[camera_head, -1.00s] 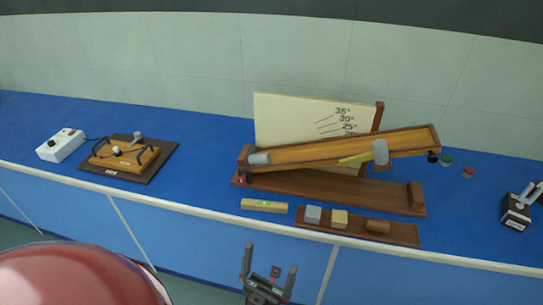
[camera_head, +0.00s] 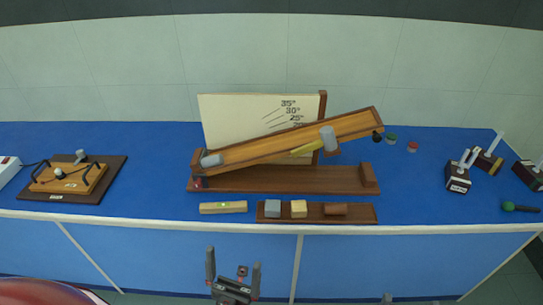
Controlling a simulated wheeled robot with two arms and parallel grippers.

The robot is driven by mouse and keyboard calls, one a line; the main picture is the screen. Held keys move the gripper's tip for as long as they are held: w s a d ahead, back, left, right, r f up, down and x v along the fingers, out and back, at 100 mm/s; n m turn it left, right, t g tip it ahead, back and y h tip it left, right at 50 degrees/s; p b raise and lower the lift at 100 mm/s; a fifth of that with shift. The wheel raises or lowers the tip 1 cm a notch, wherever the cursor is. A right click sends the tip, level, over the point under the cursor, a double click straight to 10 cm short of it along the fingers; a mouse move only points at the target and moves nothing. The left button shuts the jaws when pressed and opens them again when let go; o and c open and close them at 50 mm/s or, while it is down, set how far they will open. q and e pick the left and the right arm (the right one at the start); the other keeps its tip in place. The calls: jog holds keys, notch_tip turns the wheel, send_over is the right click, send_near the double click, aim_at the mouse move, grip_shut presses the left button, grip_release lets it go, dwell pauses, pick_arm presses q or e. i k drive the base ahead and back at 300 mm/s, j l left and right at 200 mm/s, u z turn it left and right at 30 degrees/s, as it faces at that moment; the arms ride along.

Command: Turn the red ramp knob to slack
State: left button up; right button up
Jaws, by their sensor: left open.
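The wooden ramp (camera_head: 350,127) is tilted up to the right over its dark base (camera_head: 290,180), in front of a cream angle board (camera_head: 235,120). A small red knob (camera_head: 198,183) shows at the ramp's low left end, partly dark and too small to read its setting. A grey cylinder lies at the low end and another grey block (camera_head: 328,138) sits higher on the ramp. My left gripper (camera_head: 234,264) is open and empty, in front of the bench and below the knob in the picture. A grey tip (camera_head: 387,298) at the bottom edge may be my right gripper; its jaws are hidden.
A spirit level (camera_head: 223,208) and a wooden tray (camera_head: 360,215) with blocks lie along the front edge. Black, green and red round pieces (camera_head: 412,147) sit right of the ramp. A board apparatus (camera_head: 115,178) is at left; small instruments (camera_head: 457,177) are at right.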

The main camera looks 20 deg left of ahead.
aim_at(198, 185)
jog(key=j+u, duration=0.35)
jog(key=i+j+u, duration=0.1)
jog(key=j+u, duration=0.2)
jog(key=j, duration=0.2)
jog(key=i+j+u, duration=0.1)
jog(key=j+u, duration=0.25)
